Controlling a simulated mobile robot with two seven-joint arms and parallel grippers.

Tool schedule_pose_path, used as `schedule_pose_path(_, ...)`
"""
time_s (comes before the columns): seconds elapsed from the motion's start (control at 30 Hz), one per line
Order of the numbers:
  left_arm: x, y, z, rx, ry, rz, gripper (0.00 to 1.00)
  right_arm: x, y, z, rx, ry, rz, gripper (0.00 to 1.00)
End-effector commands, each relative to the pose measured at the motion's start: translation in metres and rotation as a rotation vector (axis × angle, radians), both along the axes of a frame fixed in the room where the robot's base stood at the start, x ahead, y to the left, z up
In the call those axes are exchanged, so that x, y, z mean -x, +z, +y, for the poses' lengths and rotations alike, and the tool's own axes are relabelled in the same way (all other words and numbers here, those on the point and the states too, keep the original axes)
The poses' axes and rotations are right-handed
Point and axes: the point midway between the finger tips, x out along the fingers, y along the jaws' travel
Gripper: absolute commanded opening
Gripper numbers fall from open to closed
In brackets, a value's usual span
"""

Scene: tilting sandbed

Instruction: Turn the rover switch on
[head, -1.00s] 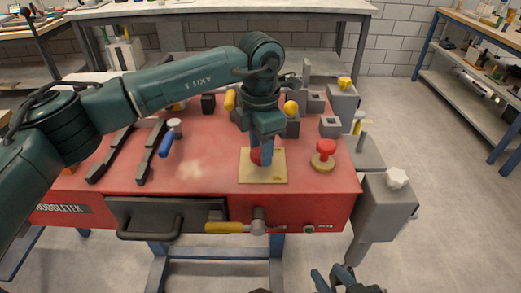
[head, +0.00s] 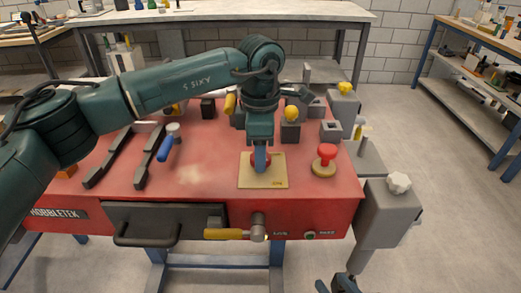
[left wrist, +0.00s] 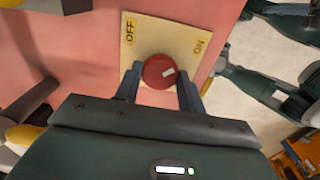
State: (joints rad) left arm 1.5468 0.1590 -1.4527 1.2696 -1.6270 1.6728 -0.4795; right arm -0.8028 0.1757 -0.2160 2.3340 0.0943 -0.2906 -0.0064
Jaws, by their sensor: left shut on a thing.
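The rover switch is a red round knob (left wrist: 158,71) on a pale yellow plate (left wrist: 142,31) marked OFF and ON. The plate (head: 279,181) lies on the bench's red top in the head view. A white mark on the knob sits on its right side, toward the ON label, in the left wrist view. My left gripper (head: 261,160) points down over the plate and is shut on the knob, a finger on each side (left wrist: 159,86). The fingers partly hide the knob in the head view. My right gripper (head: 338,284) shows only partly at the bottom edge, away from the bench.
A red mushroom button (head: 326,154) stands right of the plate. A yellow-handled lever (head: 225,234) and a drawer (head: 150,225) are on the front. A blue-handled lever (head: 167,146) is at the left. Grey blocks (head: 290,132) stand behind the plate.

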Motion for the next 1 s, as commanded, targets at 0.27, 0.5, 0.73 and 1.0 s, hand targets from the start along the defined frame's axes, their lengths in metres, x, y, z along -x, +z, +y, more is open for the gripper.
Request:
schedule_pose_path(0.27, -0.001, 0.001, 0.000, 0.001, -0.002, -0.004, 0.17, -0.001, 0.001, 0.000, 0.000, 0.000, -0.004, 0.36)
schedule_pose_path(0.5, 0.000, 0.001, 0.000, 0.000, -0.001, -0.002, 0.58, -0.002, 0.002, 0.000, 0.000, 0.000, -0.006, 0.36)
schedule_pose_path(0.73, 0.000, 0.000, 0.000, 0.000, 0.000, -0.001, 0.61, -0.002, 0.002, 0.000, 0.000, 0.000, -0.006, 0.36)
schedule_pose_path(1.0, -0.001, 0.026, 0.000, 0.001, 0.000, -0.005, 0.61, -0.002, 0.001, 0.000, 0.000, 0.000, -0.002, 0.36)
